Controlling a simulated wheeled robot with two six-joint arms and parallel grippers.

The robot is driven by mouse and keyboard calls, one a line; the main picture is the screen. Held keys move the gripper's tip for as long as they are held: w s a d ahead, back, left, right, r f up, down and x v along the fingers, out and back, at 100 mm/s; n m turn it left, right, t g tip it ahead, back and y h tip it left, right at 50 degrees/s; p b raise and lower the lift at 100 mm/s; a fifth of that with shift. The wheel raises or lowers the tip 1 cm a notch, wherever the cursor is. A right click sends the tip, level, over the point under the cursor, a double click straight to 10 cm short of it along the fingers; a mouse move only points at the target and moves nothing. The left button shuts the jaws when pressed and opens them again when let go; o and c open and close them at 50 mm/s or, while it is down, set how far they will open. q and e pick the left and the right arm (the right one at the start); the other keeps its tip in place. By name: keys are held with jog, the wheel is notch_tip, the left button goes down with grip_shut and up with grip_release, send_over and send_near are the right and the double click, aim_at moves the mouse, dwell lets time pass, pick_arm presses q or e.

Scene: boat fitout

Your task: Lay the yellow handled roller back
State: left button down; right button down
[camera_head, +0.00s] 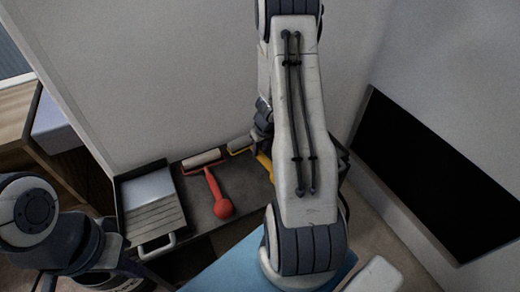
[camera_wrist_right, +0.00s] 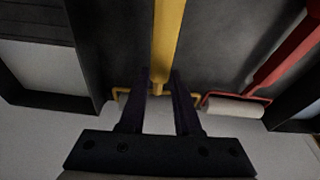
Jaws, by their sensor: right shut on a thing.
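The yellow handled roller shows in the head view by its pale roller (camera_head: 240,145) and part of its yellow handle (camera_head: 264,163); my right arm hides the rest. In the right wrist view its yellow handle (camera_wrist_right: 168,40) runs down to between the fingers of my right gripper (camera_wrist_right: 160,85). The right gripper is shut on the roller near its wire frame, with the pale roller behind the fingers. I cannot tell whether the roller touches the dark surface. My left gripper (camera_head: 122,281) is low at the left in the head view, its fingers not clear.
A red handled roller (camera_head: 215,187) lies on the dark worktop (camera_head: 240,208), left of the yellow one. A paint tray (camera_head: 153,213) with a handle stands further left. A pale wall (camera_head: 160,80) rises directly behind. A blue surface (camera_head: 215,275) is at the front.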

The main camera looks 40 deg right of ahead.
jog(key=shift+f, duration=0.5)
pick_arm(q)
jog(key=shift+f, duration=0.6)
pick_arm(e)
jog(key=c, duration=0.5)
grip_release()
pick_arm(q)
jog(key=shift+r, duration=0.1)
pick_arm(e)
jog(key=shift+r, duration=0.15)
pick_arm(q)
notch_tip(320, 180, up, 6)
jog(key=p, duration=0.5)
jog(key=shift+p, duration=0.4)
pick_arm(e)
jog(key=v, duration=1)
jog(key=shift+s+r, duration=0.1)
jog(key=shift+r, duration=0.1)
